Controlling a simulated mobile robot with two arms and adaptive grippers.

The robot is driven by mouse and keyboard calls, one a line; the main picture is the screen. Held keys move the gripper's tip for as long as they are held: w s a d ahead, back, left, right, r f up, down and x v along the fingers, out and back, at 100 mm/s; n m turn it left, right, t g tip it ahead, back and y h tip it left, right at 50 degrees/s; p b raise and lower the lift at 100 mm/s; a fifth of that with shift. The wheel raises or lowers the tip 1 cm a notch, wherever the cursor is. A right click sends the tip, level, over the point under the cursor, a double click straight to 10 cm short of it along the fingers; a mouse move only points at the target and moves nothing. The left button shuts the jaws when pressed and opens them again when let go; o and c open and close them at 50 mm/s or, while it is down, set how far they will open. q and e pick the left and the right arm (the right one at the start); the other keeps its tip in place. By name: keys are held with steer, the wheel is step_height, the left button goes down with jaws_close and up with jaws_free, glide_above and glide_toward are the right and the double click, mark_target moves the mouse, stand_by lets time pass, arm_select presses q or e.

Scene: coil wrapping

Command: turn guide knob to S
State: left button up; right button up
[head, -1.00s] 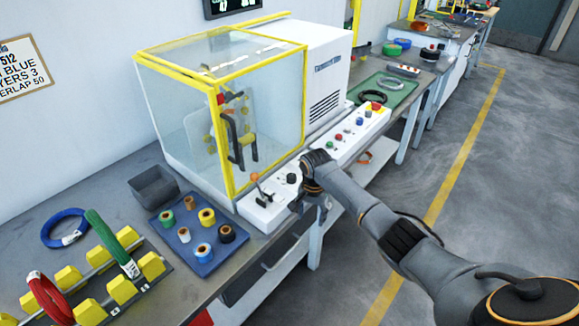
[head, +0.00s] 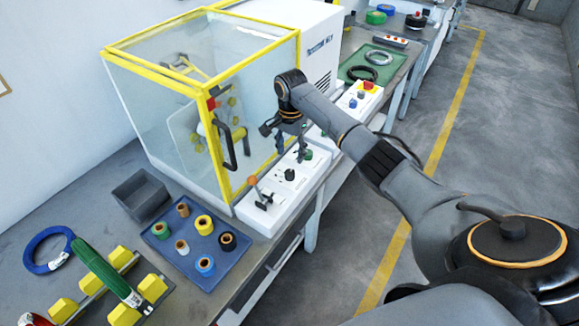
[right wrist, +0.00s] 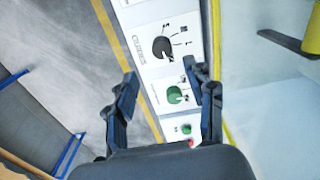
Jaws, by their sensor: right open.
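The guide knob is a black round knob (head: 290,174) on the white control panel below the glass cabinet. In the right wrist view the black knob (right wrist: 162,48) sits beside the printed word GUIDES, with small marks around it that are too small to read surely. A green knob (right wrist: 175,95) is next to it on the panel. My right gripper (head: 290,151) hangs above the panel, fingers down, just beyond the black knob. In the right wrist view my right gripper (right wrist: 166,82) is open and empty, apart from the black knob. My left gripper is out of view.
The yellow-framed glass cabinet (head: 190,95) stands close to my right gripper. A lever with an orange ball (head: 252,181) rises from the panel's near end. A blue tray (head: 207,262) holds several tape rolls. The floor beside the bench is clear.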

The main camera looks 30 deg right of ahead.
glide_above(290, 172)
step_height(290, 172, down, 4)
steer(key=shift+f, duration=0.1)
step_height(290, 172, down, 4)
steer(key=shift+f, duration=0.2)
jaws_close()
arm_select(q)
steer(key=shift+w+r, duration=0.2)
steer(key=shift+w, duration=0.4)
